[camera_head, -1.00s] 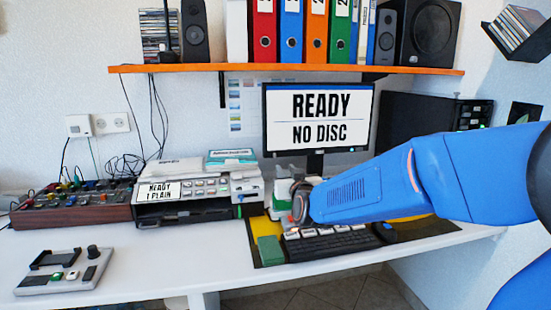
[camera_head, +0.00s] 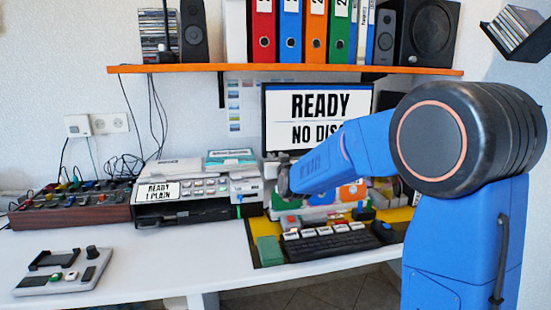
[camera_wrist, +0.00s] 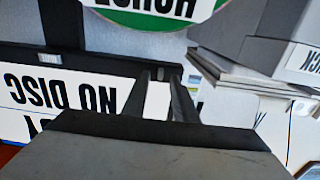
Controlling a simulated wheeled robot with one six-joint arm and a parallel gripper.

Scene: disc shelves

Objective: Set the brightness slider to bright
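No part is labelled as the brightness slider at this size, so I cannot tell which control it is. A grey control box (camera_head: 66,272) lies at the front left of the desk, with a black cradle, small buttons and a dark knob. A wooden-sided panel (camera_head: 72,208) with many small coloured knobs stands behind it. My gripper (camera_wrist: 160,82) shows in the wrist view, its two dark fingers apart with nothing between them. In the head view my arm reaches in front of the monitor (camera_head: 310,102), and its fingers are hidden there.
A printer-like machine (camera_head: 188,209) reading "READY 1 PLAIN" stands mid-desk. A keyboard (camera_head: 325,245) and a green block (camera_head: 269,250) lie to its right. An orange shelf (camera_head: 290,68) with binders and speakers hangs above. The white desk (camera_head: 160,262) is clear at front centre.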

